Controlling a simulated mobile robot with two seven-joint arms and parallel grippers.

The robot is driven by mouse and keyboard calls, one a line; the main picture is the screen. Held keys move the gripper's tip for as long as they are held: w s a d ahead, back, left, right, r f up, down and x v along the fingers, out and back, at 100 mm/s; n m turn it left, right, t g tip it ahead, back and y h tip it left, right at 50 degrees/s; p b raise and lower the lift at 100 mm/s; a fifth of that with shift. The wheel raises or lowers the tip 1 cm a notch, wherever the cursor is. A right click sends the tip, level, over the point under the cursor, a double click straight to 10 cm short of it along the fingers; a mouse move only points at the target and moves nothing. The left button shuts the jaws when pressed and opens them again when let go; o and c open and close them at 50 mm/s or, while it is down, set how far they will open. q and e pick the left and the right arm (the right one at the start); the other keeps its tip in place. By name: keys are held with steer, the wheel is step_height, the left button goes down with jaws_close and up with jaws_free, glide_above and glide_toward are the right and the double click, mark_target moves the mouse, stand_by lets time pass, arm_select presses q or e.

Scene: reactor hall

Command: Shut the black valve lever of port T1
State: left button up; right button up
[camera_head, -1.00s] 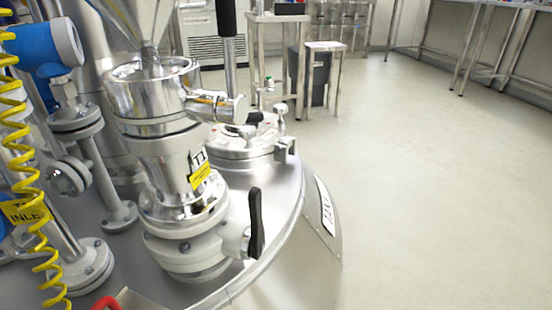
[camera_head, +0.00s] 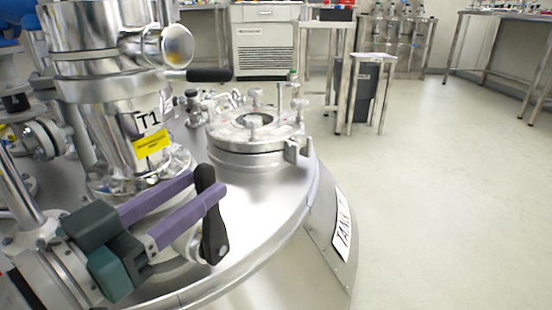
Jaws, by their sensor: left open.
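The black valve lever (camera_head: 214,238) stands upright on the side of the valve at the foot of the steel port, which carries a T1 label (camera_head: 149,122) above a yellow sticker. My left gripper (camera_head: 206,187) comes in from the lower left with its purple fingers open. The lever's upper part shows between the two fingers, and the near finger crosses in front of it. I cannot tell whether either finger touches it. The valve body is mostly hidden behind my gripper. My right gripper is not in view.
A second black handle (camera_head: 208,75) lies level beside the upper part of the port. A round flanged hatch (camera_head: 256,133) with clamps stands behind on the tank top. The tank's rim carries a TANK label (camera_head: 341,228). The floor (camera_head: 450,190) to the right is clear.

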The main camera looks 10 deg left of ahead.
mark_target(213, 179)
arm_select(q)
steer(key=b+x, duration=0.1)
steer(key=x, duration=0.3)
steer(key=shift+w+d+f, duration=0.1)
steer(key=shift+w+d, duration=0.05)
steer(key=shift+w, duration=0.15)
steer(key=shift+w+d+b, duration=0.15)
steer(key=shift+w+b, duration=0.15)
steer(key=shift+w, duration=0.1)
jaws_close()
stand_by(0.8)
